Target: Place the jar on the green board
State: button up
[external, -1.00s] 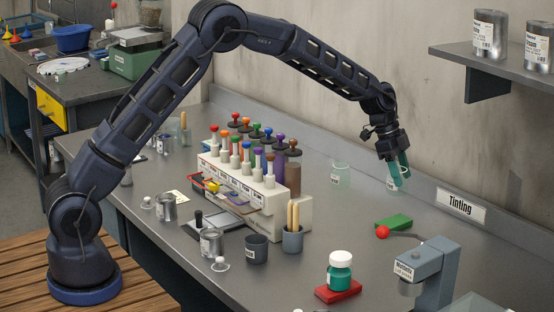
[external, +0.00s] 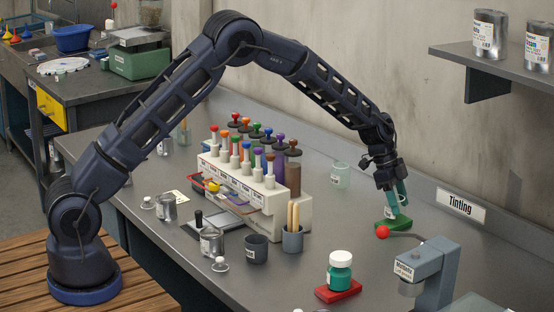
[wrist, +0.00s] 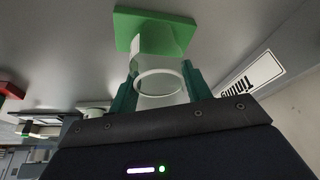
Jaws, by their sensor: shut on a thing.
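My gripper (external: 395,196) has teal fingers and points down over the green board (external: 394,225) at the right of the bench. It is shut on a pale, see-through jar (external: 391,212) with a white label. In the wrist view the jar (wrist: 160,84) sits between the two fingers (wrist: 161,92), its round rim towards the camera. Its far end overlaps the green board (wrist: 127,26) there. The jar is at or just above the board; I cannot tell whether they touch. The fingers hide part of the jar.
A red ball-ended lever (external: 382,232) on a grey device (external: 432,268) is close in front of the board. A teal jar with a white lid (external: 340,272) stands on a red board (external: 338,292). Another pale jar (external: 341,175) stands behind. A bottle rack (external: 245,190) is left.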

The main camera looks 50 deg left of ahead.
jog(key=o, duration=0.9)
jog(key=shift+f, duration=0.1)
jog(key=shift+o, duration=0.2)
jog(key=v, duration=1.3)
jog(key=s+a+r+n+t+y, duration=0.1)
jog(key=s+a+r+n, duration=0.3)
jog(key=s+r, duration=0.75)
jog(key=s+a+r+n+t, duration=0.15)
jog(key=s+a+r, duration=0.6)
jog(key=s, duration=0.75)
jog(key=s+a+n+y, duration=0.1)
jog(key=s+a+n, duration=0.1)
jog(key=s, duration=0.8)
jog(key=s+a+f+n+y, duration=0.1)
jog(key=s+a+n, duration=0.1)
jog(key=s, duration=0.8)
jog(key=s+a+n+y, duration=0.1)
jog(key=s+n, duration=0.3)
jog(key=s, duration=0.7)
jog(key=shift+a+f, duration=0.4)
jog(key=shift+a, duration=0.5)
jog(key=shift+t, duration=0.25)
